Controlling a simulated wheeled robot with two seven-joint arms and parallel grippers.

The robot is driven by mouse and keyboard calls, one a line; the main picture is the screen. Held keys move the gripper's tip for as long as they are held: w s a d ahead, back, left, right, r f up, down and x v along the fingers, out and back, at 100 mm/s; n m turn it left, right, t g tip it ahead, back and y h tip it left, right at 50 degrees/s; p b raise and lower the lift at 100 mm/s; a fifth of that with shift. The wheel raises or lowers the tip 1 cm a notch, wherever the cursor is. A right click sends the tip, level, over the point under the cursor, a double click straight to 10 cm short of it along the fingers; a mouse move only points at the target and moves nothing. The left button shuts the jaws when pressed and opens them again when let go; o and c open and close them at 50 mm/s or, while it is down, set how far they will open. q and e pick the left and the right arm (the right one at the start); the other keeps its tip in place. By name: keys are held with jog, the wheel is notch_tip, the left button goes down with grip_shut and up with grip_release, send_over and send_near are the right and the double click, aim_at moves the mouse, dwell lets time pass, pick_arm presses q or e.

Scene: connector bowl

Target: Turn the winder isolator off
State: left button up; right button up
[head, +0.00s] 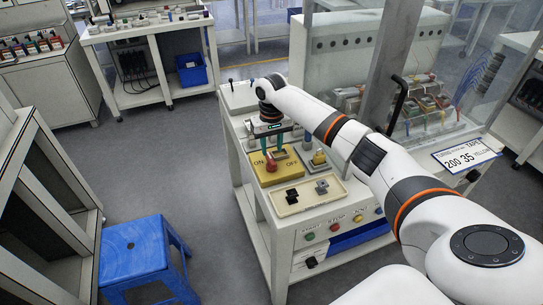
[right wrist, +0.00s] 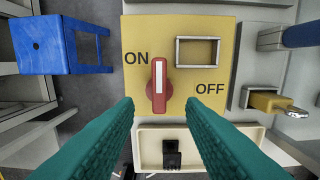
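The winder isolator is a yellow plate (head: 282,172) on the machine's top, also in the right wrist view (right wrist: 222,110), with ON at left and OFF at right. Its red knob (head: 271,163) has a white stripe. In the right wrist view the knob (right wrist: 159,86) stands upright in the picture, its stripe pointing up, beside the ON label. My right gripper (head: 272,149) is open and empty over the plate. In the right wrist view its teal fingers (right wrist: 161,104) spread to either side of the knob's lower end, apart from it. My left gripper is not in view.
A cream tray (right wrist: 147,150) with a black part lies in front of the plate. A yellow-tagged padlock (right wrist: 272,103) sits to its right. START and STOP buttons (head: 334,227) are on the machine's front. A blue stool (head: 133,250) stands on the floor at left.

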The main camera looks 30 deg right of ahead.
aim_at(271, 160)
notch_tip(271, 160, down, 5)
jog(key=shift+f, duration=0.1)
dwell(0.3)
grip_shut()
